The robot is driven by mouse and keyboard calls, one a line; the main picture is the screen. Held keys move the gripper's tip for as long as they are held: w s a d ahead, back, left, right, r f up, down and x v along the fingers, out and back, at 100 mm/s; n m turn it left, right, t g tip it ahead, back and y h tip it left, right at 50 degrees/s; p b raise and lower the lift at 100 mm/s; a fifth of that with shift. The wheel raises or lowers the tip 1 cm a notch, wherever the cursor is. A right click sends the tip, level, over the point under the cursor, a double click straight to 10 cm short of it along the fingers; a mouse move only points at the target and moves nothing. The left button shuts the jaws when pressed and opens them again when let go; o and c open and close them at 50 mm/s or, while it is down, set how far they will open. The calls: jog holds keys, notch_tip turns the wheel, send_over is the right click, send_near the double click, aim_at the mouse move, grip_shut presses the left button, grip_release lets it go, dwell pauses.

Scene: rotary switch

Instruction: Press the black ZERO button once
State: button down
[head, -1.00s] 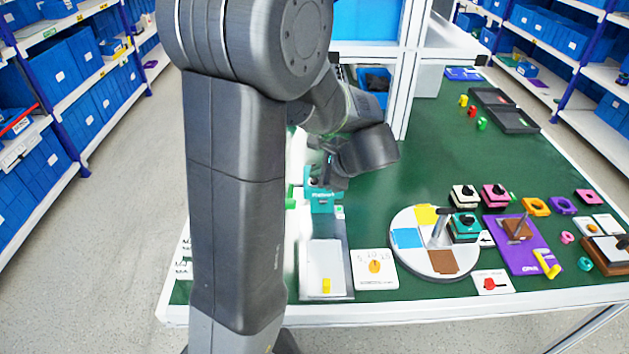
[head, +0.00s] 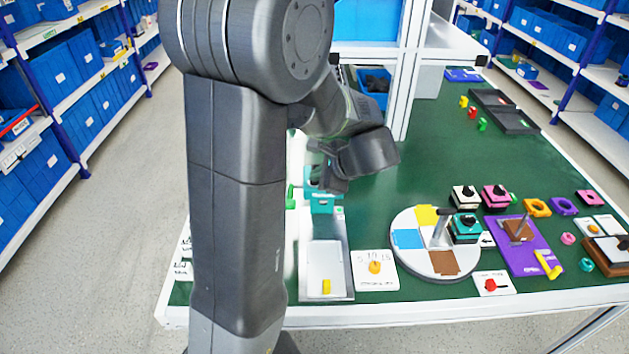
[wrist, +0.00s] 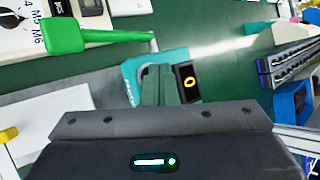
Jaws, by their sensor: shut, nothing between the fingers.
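A teal device (head: 322,204) stands on the table behind the grey tray, partly covered by my wrist in the head view. In the wrist view the teal device (wrist: 133,80) shows a black panel (wrist: 188,82) with a yellow ring-shaped mark, like a 0. I cannot tell whether this panel is the ZERO button or a display. My gripper (wrist: 162,72) is shut and empty, its fingertips over the teal device just left of the black panel. Whether they touch it I cannot tell. The part under the fingertips is hidden.
A green lever (wrist: 75,36) lies close left of the fingers in the wrist view. A grey tray (head: 318,262), a white dial plate (head: 374,283) and a round coloured disc (head: 408,263) stand nearer the front edge. A white shelf post (head: 405,90) rises behind my wrist.

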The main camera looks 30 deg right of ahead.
jog(key=shift+r, duration=0.1)
jog(key=shift+r+p, duration=0.75)
notch_tip(320, 180, up, 5)
jog(key=p, duration=0.4)
dwell(1.0)
